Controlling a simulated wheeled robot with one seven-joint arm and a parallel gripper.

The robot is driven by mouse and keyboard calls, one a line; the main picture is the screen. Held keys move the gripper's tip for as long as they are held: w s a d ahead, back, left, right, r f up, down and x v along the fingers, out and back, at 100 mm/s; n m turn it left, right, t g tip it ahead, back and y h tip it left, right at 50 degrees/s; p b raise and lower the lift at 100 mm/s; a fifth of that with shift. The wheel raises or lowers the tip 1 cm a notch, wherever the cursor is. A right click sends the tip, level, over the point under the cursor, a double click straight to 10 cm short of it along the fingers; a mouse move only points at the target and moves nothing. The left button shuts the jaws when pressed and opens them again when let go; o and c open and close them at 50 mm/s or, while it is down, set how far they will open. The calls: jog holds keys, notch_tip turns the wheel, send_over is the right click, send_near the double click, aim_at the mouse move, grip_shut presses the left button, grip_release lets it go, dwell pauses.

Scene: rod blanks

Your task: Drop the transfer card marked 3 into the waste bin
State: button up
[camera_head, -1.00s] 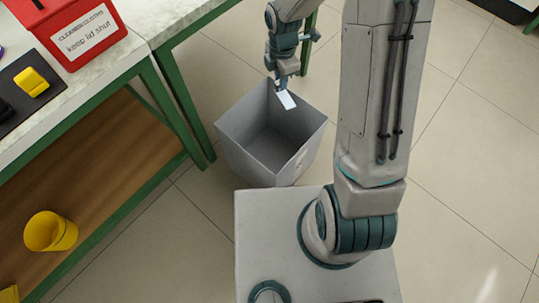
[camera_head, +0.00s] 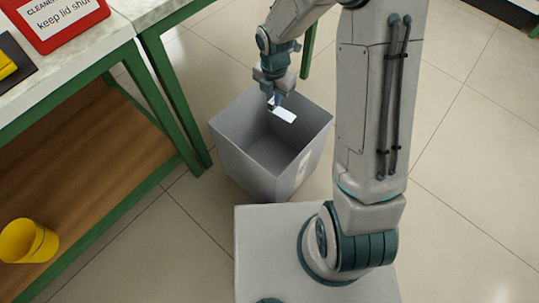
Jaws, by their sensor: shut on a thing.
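A small white card (camera_head: 285,115) is held in my gripper (camera_head: 274,103). My gripper is shut on one end of the card, and the rest sticks out to the right. No number can be read on it from here. The grey, open-topped waste bin (camera_head: 232,155) stands on the floor in front of my base. The card and the fingertips appear over the bin's opening; their exact height above the rim is hard to tell. The part of the bin floor that shows looks bare.
A green-framed bench (camera_head: 95,62) stands at the left, close to the bin. A yellow cup (camera_head: 22,240) is on the wooden lower shelf (camera_head: 85,165). Tiled floor to the right is clear.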

notch_tip(320, 180, down, 2)
jog(key=shift+b, duration=0.55)
jog(key=o, duration=0.9)
notch_tip(320, 180, up, 14)
jog(key=p, duration=0.5)
